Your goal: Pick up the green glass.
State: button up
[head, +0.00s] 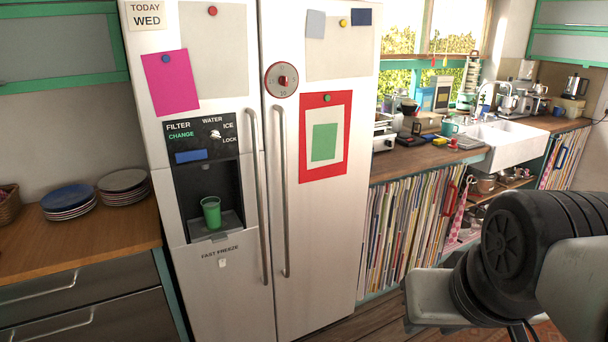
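The green glass (211,213) stands upright in the dispenser recess (205,178) of the white fridge (225,290), on the small grey tray at the bottom of the recess. It is left of the centre of the head view. Nothing blocks my view of it. Part of my arm shows at the lower right, well apart from the glass. The gripper's fingers are not visible in this view.
Two long door handles (258,198) stand out from the fridge right of the recess. A wooden counter (95,240) with stacked plates (68,198) is at the left. Some wooden floor shows at the bottom.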

aim_at(213, 214)
jog(key=u, duration=0.55)
jog(key=i+u, duration=0.3)
jog(key=i, duration=0.15)
jog(key=i+l+u, duration=0.1)
jog(key=i+u, duration=0.15)
jog(key=i, duration=0.15)
jog(key=i+l+u, duration=0.15)
jog(key=i+u, duration=0.15)
jog(key=i+l, duration=0.2)
jog(key=i, duration=0.2)
jog(key=i+l, duration=0.2)
jog(key=i, duration=0.2)
